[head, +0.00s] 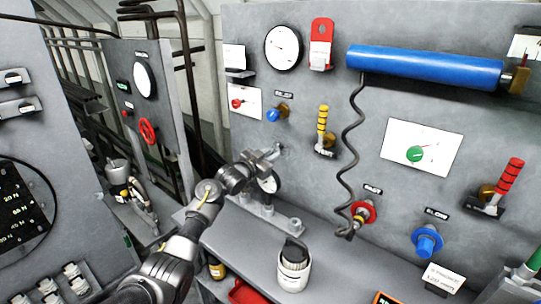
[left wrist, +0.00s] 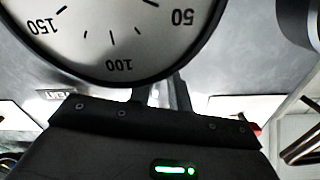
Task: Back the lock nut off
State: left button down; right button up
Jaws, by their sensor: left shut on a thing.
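My left gripper (head: 274,153) is at the grey panel, just above a small round gauge (head: 269,183) on the bench. It is shut on a small part there, which I take to be the lock nut. The jaws and the gauge hide the nut, so I cannot see its thread or how far it is turned. In the left wrist view the gauge dial (left wrist: 120,35) fills the upper left, upside down and close to the dark gripper body. A bit of the fingers (left wrist: 178,95) shows behind the dial's rim. My right gripper is not in view.
A yellow-handled valve (head: 322,128) and a blue knob (head: 273,114) sit on the panel near the arm. A coiled dark hose (head: 350,150) hangs from the blue cylinder (head: 425,67). A white-labelled canister (head: 293,268) stands below on the bench.

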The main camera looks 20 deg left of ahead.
pick_arm(q)
jog(key=c, duration=1.6)
grip_release()
jog(key=shift+o, duration=0.2)
jog(key=b+v, duration=0.2)
jog(key=v, duration=0.9)
jog(key=shift+d+f, duration=0.15)
jog(key=shift+f, duration=0.05)
